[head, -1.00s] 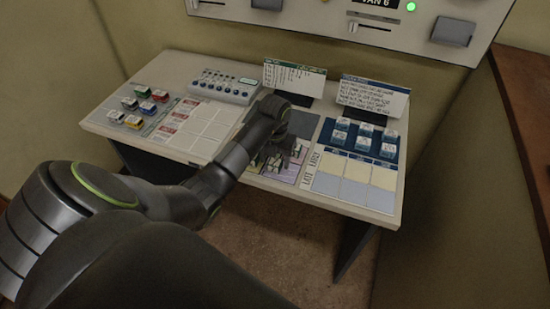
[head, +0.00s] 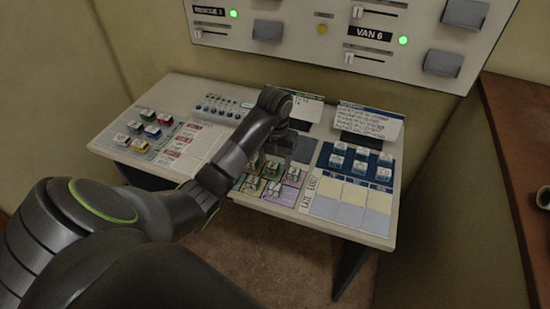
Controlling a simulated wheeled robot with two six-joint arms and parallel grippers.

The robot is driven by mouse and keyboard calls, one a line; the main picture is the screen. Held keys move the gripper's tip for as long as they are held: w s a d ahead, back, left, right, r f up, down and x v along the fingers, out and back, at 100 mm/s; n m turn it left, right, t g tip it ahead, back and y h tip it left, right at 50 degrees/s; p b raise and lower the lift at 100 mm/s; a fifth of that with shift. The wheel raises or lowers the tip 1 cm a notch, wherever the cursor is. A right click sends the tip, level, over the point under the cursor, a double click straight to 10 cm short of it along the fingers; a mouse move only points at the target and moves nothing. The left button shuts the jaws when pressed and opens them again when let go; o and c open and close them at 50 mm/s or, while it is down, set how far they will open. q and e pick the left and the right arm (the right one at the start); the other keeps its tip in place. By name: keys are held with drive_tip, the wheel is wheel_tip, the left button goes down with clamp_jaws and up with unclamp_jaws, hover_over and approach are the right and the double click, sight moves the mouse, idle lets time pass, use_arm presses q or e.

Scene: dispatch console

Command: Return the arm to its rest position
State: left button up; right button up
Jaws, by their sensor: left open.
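My left arm (head: 215,175) comes in from the lower left and reaches over the middle of the console table (head: 125,155). My left gripper (head: 279,158) points down above the middle board, near its far part. It is open, and I see nothing held in it. Several picture tiles (head: 271,188) lie on the green and purple fields (head: 280,198) just in front of the gripper. My arm hides part of the table and of the button box behind it. My right gripper is not in view.
Coloured blocks (head: 150,131) stand at the table's left. Blue-white blocks (head: 361,166) stand on the right board. Two text cards (head: 369,123) stand at the back. A wall panel (head: 330,40) with lights and switches hangs above. A brown surface (head: 515,150) lies at far right.

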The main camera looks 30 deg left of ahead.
use_arm(q)
drive_tip(key=shift+r, duration=0.3)
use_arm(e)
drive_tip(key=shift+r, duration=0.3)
use_arm(q)
drive_tip(key=shift+d+f, duration=0.1)
